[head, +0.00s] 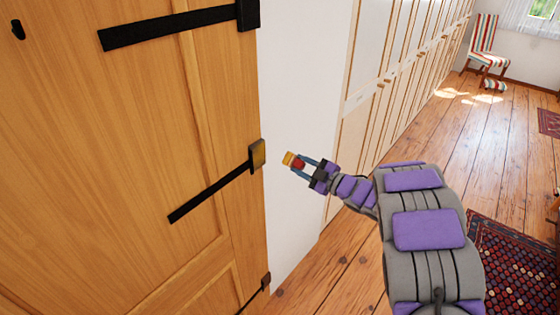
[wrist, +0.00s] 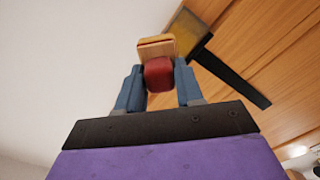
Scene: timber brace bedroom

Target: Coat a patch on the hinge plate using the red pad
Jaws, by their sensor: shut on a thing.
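My gripper (head: 303,168) is shut on the red pad (head: 299,163), which also shows between the blue fingers in the wrist view (wrist: 158,76). The pad has a yellow and wood-coloured block at its front end (wrist: 156,47). The hinge plate (head: 257,154) is a dull yellow-brown plate with dark edges at the door's right edge, joined to a black strap. In the wrist view the plate (wrist: 187,29) lies beyond the pad, up and to the right. In the head view the pad is right of the plate, with a visible gap between them.
The wooden door (head: 130,150) carries other black hinges, one above (head: 180,25) and one below (head: 265,282). A white wall (head: 300,90) stands behind my gripper. Tall panelled cupboards (head: 385,70) run back on the right. A patterned rug (head: 510,262) lies on the plank floor.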

